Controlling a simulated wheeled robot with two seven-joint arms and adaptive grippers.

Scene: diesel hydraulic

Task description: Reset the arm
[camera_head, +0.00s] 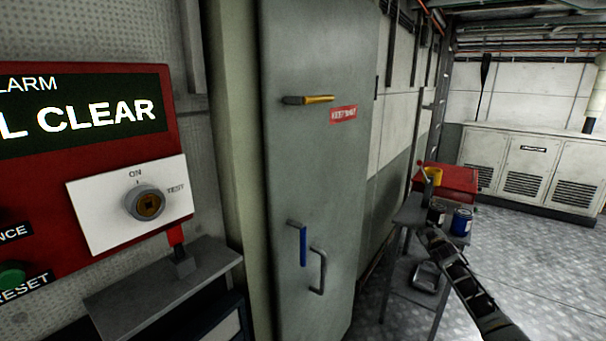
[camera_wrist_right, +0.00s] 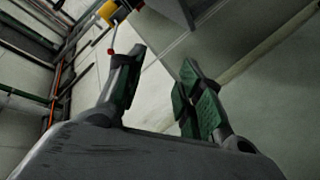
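My right arm (camera_head: 468,285) comes in from the lower right of the head view. It reaches up and left toward a small grey stand with cans. My right gripper (camera_head: 430,235) is at its end, small and dark against the stand, so its fingers are hard to make out there. In the right wrist view the right gripper (camera_wrist_right: 158,85) is open, with its two green-padded fingers apart and nothing between them. I cannot tell whether it touches the stand or the cans. My left arm and left gripper are not in view.
A grey door (camera_head: 310,170) with handles stands in the middle. The stand holds a blue can (camera_head: 461,222) and a red box (camera_head: 455,180). Open floor (camera_head: 540,265) lies at right.

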